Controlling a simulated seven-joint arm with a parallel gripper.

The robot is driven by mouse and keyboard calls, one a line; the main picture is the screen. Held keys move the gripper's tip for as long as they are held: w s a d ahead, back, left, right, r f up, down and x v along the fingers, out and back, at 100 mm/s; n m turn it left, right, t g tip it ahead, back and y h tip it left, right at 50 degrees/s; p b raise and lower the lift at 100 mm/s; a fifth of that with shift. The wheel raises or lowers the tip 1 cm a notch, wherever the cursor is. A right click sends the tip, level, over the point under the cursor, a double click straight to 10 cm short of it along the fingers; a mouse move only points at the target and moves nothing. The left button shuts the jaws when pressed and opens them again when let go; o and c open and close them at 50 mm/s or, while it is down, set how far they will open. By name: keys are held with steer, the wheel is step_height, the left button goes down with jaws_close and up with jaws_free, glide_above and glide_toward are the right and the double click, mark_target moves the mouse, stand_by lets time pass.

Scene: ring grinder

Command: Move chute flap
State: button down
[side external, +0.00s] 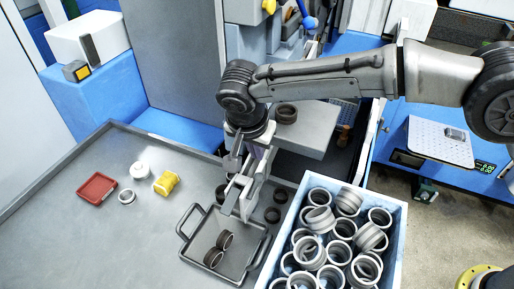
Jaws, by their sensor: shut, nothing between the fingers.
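My gripper (238,212) points down in the middle of the side external view, over the back edge of a grey two-handled tray (255,266). It is shut and empty. Whether its tips touch the tray cannot be told. I cannot clearly tell the chute flap apart from the other grey metal parts. A flat grey plate (313,142) juts out from the machine just right of my wrist, and a dark ring (286,113) rests on it.
A blue-white crate (397,232) full of metal rings stands right of the tray. Several dark rings lie by my gripper and on the tray. A red dish (97,188), a white round part (140,170) and a yellow block (166,183) lie left; the table's front left is clear.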

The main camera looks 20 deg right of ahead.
mark_target(261, 175)
steer(key=x, duration=1.1)
steer(key=shift+s+a+f, duration=0.1)
steer(key=shift+a+f, duration=0.15)
steer(key=shift+a, duration=0.1)
steer(key=shift+w+d+f+g+y, duration=0.25)
steer(key=shift+w+f+g+y, duration=0.05)
steer(key=shift+f, duration=0.25)
steer(key=shift+d+f, duration=0.15)
steer(key=shift+f, duration=0.2)
steer(key=w+d+v, duration=0.1)
steer(key=v, duration=1.4)
steer(key=shift+r, duration=0.2)
steer(key=shift+w, duration=0.1)
stand_by(0.6)
